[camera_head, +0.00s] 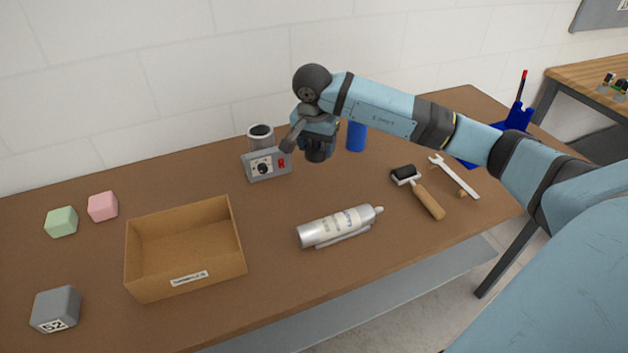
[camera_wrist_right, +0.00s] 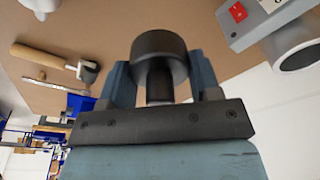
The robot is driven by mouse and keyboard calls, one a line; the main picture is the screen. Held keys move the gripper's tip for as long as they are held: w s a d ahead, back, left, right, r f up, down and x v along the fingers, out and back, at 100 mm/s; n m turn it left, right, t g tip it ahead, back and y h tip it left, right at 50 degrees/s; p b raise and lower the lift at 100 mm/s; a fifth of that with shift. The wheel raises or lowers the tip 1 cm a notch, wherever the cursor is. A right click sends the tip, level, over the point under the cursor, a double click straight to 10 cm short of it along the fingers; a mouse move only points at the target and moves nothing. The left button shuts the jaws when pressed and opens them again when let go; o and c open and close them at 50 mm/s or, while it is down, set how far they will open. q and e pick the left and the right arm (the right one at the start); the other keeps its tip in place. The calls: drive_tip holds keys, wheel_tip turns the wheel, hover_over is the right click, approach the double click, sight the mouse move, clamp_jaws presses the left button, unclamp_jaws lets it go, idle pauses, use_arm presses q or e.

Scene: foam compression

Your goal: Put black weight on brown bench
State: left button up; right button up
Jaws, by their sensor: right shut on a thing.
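The black weight (camera_wrist_right: 159,62) is a dark cylinder with a narrower neck. My right gripper (camera_wrist_right: 160,85) is shut on its neck, with one blue finger on each side. In the head view the right gripper (camera_head: 318,138) is over the back middle of the brown bench (camera_head: 285,285), and the weight (camera_head: 317,154) hangs below it, partly hidden by the hand. I cannot tell whether the weight touches the bench top. My left gripper is not in view.
A grey device (camera_head: 266,164) and a metal can (camera_head: 260,136) stand left of the weight, a blue cylinder (camera_head: 356,137) right. A silver bottle (camera_head: 338,226) lies in front. A cardboard box (camera_head: 185,249), green block (camera_head: 61,222), pink block (camera_head: 103,206), grey cube (camera_head: 56,310), roller (camera_head: 428,198) and wrench (camera_head: 457,178) are around.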

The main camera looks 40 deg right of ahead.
hover_over(317, 190)
drive_tip(key=f, duration=0.7)
drive_tip(key=shift+a+f, duration=0.25)
drive_tip(key=shift+f, duration=0.05)
wheel_tip(317, 190, down, 4)
drive_tip(key=shift+p, duration=0.35)
drive_tip(key=shift+f, duration=0.15)
drive_tip(key=o, duration=1.3)
